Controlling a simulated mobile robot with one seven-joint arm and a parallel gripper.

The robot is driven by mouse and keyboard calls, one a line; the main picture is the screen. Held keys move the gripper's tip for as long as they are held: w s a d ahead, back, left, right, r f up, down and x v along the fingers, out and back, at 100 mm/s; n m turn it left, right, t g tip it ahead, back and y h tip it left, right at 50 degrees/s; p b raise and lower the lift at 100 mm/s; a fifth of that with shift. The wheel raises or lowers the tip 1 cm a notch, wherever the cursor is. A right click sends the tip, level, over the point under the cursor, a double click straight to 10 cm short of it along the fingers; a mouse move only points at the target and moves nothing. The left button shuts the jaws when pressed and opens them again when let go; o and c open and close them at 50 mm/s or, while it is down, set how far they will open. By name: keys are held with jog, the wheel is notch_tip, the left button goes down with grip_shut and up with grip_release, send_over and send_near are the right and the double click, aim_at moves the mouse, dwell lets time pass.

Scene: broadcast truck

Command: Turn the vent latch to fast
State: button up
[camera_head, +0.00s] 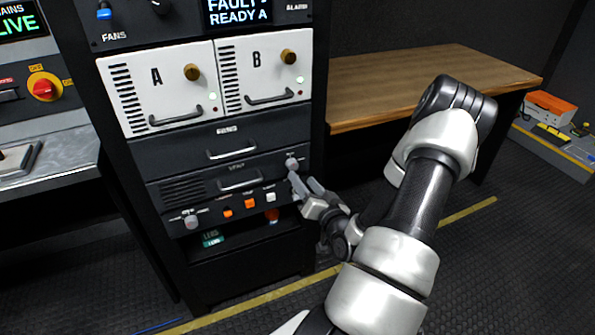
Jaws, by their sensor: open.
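The vent latch (292,162) appears to be the small grey knob at the right end of the dark vent panel (200,190). Its small lettering and pointer setting are too small to read. My gripper (296,178) reaches in from the lower right with its jaws open, fingertips just below the latch. The fingers overlap the panel's right edge. I cannot tell whether they touch the latch.
White units A (125,80) and B (235,75) with handles sit above. A lower row holds a grey knob (191,221), orange buttons (249,203) and a white button (271,197). A wooden bench (400,75) stands to the right. Floor is free in front.

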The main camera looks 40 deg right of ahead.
jog(key=f+v, duration=0.1)
jog(key=v, duration=0.9)
jog(key=shift+s+r+p, duration=0.25)
jog(key=shift+r+p, duration=0.2)
